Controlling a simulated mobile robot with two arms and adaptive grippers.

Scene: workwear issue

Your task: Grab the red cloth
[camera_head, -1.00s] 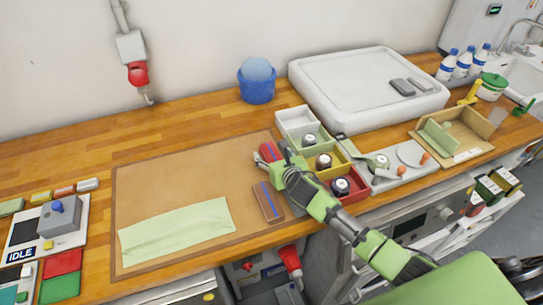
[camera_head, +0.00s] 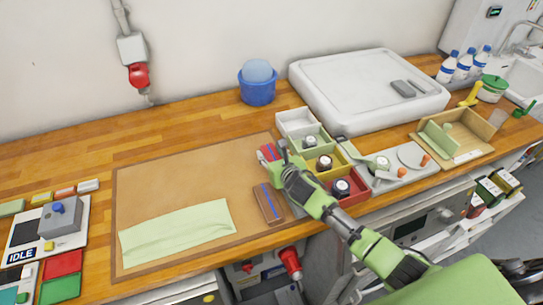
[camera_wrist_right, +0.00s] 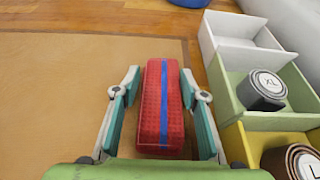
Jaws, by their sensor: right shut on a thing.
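A red folded cloth (camera_head: 266,153) with a blue stripe lies near the back right of the brown mat (camera_head: 140,185). In the right wrist view the cloth (camera_wrist_right: 160,105) stands lengthwise between the two fingers. My right gripper (camera_head: 276,154) is shut on it; the gripper also shows in the wrist view (camera_wrist_right: 159,110), one finger on each long side. The gripper partly hides the cloth in the head view. My left gripper is not in view.
A brown bundle with a blue stripe (camera_head: 268,203) and a pale green cloth (camera_head: 177,233) lie on the mat. Right of the gripper stand a white bin (camera_head: 297,119), a green bin, a yellow bin and a red bin (camera_head: 352,197), close by. The mat's middle is clear.

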